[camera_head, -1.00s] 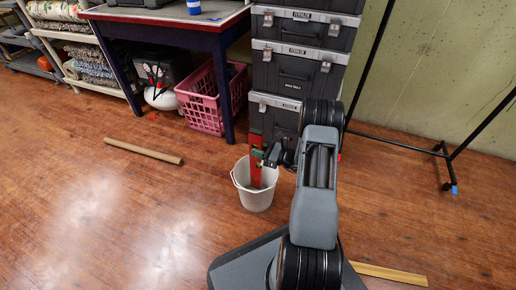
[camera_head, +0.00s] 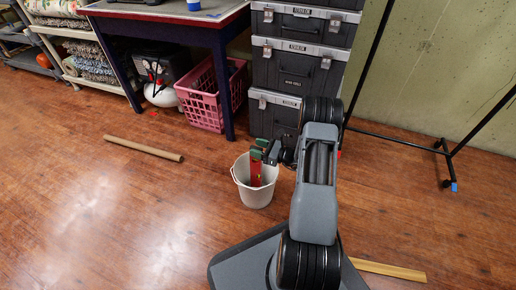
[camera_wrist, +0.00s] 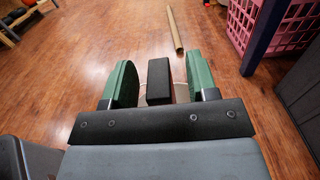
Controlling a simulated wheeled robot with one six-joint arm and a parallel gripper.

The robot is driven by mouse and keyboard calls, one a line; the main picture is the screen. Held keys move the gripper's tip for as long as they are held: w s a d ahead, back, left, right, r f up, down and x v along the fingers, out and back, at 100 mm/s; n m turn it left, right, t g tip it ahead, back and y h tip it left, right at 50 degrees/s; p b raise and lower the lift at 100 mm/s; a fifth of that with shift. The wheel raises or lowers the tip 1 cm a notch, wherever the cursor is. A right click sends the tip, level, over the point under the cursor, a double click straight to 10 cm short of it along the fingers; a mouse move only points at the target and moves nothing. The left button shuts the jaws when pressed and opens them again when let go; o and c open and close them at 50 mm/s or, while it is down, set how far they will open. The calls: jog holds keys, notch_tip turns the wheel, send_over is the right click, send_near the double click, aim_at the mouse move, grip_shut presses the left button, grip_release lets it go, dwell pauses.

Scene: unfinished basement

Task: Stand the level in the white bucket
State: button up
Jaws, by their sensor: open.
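The red level (camera_head: 255,171) stands close to upright inside the white bucket (camera_head: 256,195), with its lower part hidden by the bucket wall. My gripper (camera_head: 262,152) is above the bucket at the level's upper end. In the wrist view its green fingers (camera_wrist: 160,84) are apart. The level's dark end (camera_wrist: 158,77) sits between them, with a gap on each side. The bucket stands upright on the floor.
Stacked black tool cases (camera_head: 292,75) stand behind my gripper. A pink crate (camera_head: 205,100) sits under the workbench (camera_head: 165,18). A cardboard tube (camera_head: 143,148) lies on open wooden floor at the left. A black metal stand (camera_head: 402,142) is at the right.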

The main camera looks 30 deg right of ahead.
jog(key=p+v, duration=0.4)
jog(key=v, duration=0.9)
jog(key=shift+s+d, duration=0.25)
jog(key=shift+d, duration=0.05)
dwell(0.4)
jog(key=s+a+r+n+g+h+p, duration=0.1)
jog(key=a+r+n+g+p, duration=0.4)
jog(key=r, duration=0.6)
jog(key=a+r+n+g+p, duration=0.45)
jog(key=r+p, duration=0.35)
jog(key=r, duration=0.3)
jog(key=s+a+r+n+g+h+p, duration=0.1)
jog(key=a+r+n+g+p, duration=0.35)
jog(key=r, duration=0.65)
jog(key=s+a+r+n+t+h+p, duration=0.1)
jog(key=s+a+r+n+h+p, duration=0.1)
jog(key=r+p, duration=0.5)
jog(key=s+a+r+n+t+h+p, duration=0.1)
jog(key=s+r+n+h+p, duration=0.3)
jog(key=r, duration=0.9)
jog(key=s+a+r+n+t+h+p, duration=0.2)
jog(key=s+a+r+n+h+p, duration=0.1)
jog(key=r+n+p, duration=0.4)
notch_tip(320, 180, up, 4)
jog(key=a+h+p, duration=0.1)
jog(key=p, duration=0.2)
jog(key=shift+s+f+n, duration=0.15)
jog(key=shift+n, duration=0.25)
